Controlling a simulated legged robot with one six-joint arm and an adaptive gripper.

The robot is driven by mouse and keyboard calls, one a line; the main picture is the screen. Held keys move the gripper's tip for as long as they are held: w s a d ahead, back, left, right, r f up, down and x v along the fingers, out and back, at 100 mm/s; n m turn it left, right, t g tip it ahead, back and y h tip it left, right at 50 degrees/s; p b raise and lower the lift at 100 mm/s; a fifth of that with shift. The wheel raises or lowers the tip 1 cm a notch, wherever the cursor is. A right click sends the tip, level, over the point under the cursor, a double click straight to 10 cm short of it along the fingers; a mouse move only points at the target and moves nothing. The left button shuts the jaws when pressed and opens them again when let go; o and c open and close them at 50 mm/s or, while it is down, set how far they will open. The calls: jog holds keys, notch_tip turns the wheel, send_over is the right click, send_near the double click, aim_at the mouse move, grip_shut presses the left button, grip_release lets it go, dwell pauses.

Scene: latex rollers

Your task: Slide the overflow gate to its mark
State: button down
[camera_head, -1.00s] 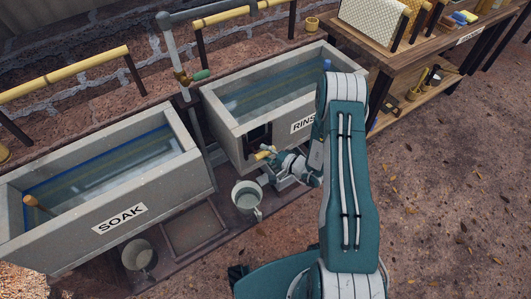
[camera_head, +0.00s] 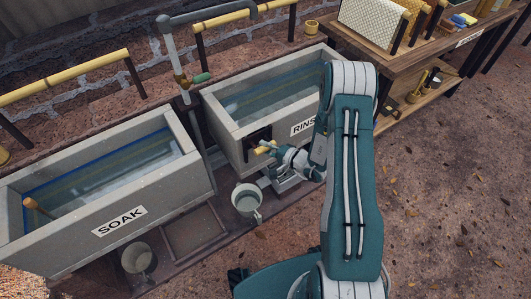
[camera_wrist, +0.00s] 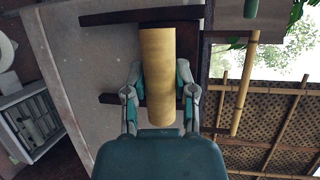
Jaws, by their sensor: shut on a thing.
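The overflow gate is at the front wall of the RINSE tank (camera_head: 226,128). Its bamboo handle (camera_head: 262,150) sticks out from a dark frame, and the handle fills the middle of the wrist view (camera_wrist: 157,75). My gripper (camera_wrist: 160,92) is shut on the handle, one finger along each side. In the head view my gripper (camera_head: 270,148) is at the tank's front, left of the RINSE label. Dark rails (camera_wrist: 140,16) run across the wall behind the handle. The gate plate is mostly hidden, and I cannot make out the mark.
The SOAK tank (camera_head: 191,160) stands to the left with a stick in it. A grey bucket (camera_head: 246,199) is on the ground below my gripper, and another (camera_head: 139,256) is farther left. A pipe with a tap (camera_head: 181,80) rises between the tanks. A wooden bench (camera_head: 370,55) is behind right.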

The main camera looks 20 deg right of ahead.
jog(key=shift+r, duration=0.3)
jog(key=shift+c, duration=2)
grip_release()
jog(key=shift+s+d, duration=0.2)
jog(key=v, duration=1.1)
jog(key=shift+s+d, duration=0.15)
